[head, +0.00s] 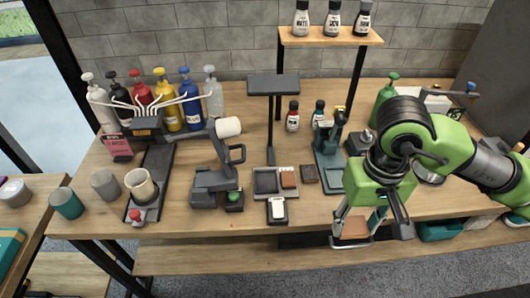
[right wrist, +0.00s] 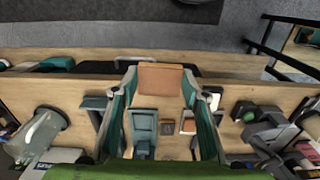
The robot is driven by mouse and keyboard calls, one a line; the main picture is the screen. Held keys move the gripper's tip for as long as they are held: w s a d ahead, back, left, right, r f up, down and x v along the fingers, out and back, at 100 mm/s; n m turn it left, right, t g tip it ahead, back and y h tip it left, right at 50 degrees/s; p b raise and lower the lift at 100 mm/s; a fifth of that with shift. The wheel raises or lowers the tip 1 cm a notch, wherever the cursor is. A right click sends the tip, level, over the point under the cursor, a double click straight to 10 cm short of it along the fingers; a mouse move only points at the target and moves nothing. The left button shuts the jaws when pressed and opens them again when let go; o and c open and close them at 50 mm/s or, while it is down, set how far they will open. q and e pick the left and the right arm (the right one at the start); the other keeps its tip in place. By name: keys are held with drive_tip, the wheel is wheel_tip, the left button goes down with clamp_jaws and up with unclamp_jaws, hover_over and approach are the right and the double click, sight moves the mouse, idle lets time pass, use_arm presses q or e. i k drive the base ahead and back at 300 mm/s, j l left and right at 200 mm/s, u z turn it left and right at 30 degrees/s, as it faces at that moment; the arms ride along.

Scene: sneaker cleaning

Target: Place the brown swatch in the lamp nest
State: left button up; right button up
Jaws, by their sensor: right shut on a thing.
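My right gripper (head: 357,222) is shut on a flat tan-brown swatch (head: 355,229) and holds it in front of the table's front edge, right of the lamp. In the right wrist view the swatch (right wrist: 160,79) spans between the two fingertips. The dark lamp (head: 273,86) has a flat head on a post. A grey two-part tray (head: 265,183), which looks like the lamp nest, sits at its foot. Its left part looks empty; a brown piece (head: 288,178) lies in its right part. A darker brown square (head: 309,173) lies beside the tray. My left gripper is out of view.
A dark block with a white top (head: 277,211) stands in front of the tray. A green press (head: 328,152) stands right of the lamp, a grey machine (head: 214,182) left. Bottles (head: 190,100) and cups (head: 104,183) fill the left side. A bottle shelf (head: 330,37) rises behind.

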sight(266, 182)
drive_tip(key=k+j+u, duration=0.1)
drive_tip(key=k+u, duration=0.2)
drive_tip(key=k, duration=0.35)
drive_tip(key=l+u, duration=0.15)
drive_tip(key=u, duration=1.55)
drive_tip(key=k+l, duration=0.1)
drive_tip(key=l, duration=0.25)
drive_tip(key=k+l+u, duration=0.1)
drive_tip(key=l, duration=0.3)
drive_tip(key=k+l, duration=0.1)
drive_tip(key=l, duration=0.25)
drive_tip(key=k+l+u, duration=0.1)
drive_tip(key=l, duration=0.25)
drive_tip(key=k+l, duration=0.15)
drive_tip(key=l, duration=0.2)
drive_tip(key=k+l+u, duration=0.1)
drive_tip(key=l, duration=0.25)
